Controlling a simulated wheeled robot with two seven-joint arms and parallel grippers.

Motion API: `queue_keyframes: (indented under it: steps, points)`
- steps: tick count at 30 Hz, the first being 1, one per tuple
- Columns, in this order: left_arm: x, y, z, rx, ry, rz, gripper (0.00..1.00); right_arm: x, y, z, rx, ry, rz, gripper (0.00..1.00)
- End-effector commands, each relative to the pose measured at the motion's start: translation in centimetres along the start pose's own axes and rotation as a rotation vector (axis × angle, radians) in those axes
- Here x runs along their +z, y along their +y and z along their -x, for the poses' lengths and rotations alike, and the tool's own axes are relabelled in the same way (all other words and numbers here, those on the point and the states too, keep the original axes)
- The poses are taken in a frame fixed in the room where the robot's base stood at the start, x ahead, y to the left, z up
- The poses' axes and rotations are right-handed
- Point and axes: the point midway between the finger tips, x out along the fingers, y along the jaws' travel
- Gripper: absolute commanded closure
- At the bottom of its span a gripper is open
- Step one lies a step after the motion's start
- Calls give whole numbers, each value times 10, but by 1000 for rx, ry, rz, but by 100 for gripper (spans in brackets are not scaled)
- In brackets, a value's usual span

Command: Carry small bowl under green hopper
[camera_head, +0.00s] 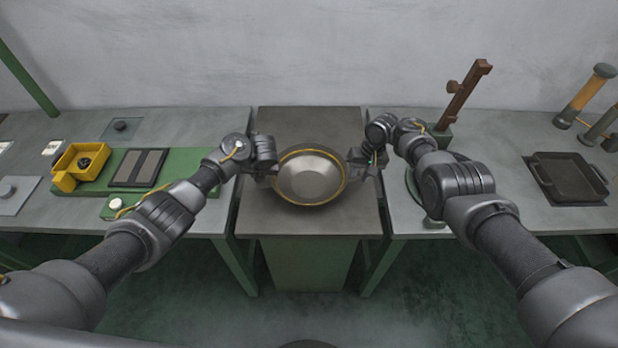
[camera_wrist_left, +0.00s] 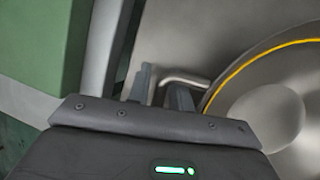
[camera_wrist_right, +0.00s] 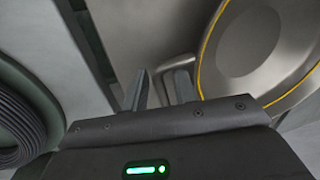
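A round metal bowl (camera_head: 311,175) with a yellow line around its rim is in the middle of the head view, over the central grey table, upright. I cannot tell if it touches the tabletop. My left gripper (camera_head: 266,168) is at its left side; in the left wrist view its fingers (camera_wrist_left: 160,90) stand apart around the end of a thin bowl handle (camera_wrist_left: 185,79). My right gripper (camera_head: 358,160) is at the opposite side; its fingers (camera_wrist_right: 158,85) also stand apart, with the handle there partly hidden behind one finger. No green hopper is in view.
The central table (camera_head: 310,222) is otherwise clear. On the left bench are a yellow box (camera_head: 68,180) and a green plate with a dark panel (camera_head: 138,168).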

Motion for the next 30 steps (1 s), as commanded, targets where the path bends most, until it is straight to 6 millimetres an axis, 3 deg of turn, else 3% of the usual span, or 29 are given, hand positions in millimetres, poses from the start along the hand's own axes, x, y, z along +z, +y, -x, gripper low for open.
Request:
queue_keyframes:
  steps: [1,4,6,22,30]
  points:
    - [0,0,0,0,0,0,84,0,0,0,0,0,0,77]
    - [0,0,0,0,0,0,97,0,0,0,0,0,0,90]
    - [0,0,0,0,0,0,100,0,0,0,0,0,0,100]
    - [1,1,2,1,-1,3,100,0,0,2,0,0,0,100]
    - [8,5,18,2,-1,4,100,0,-3,20,1,0,0,100]
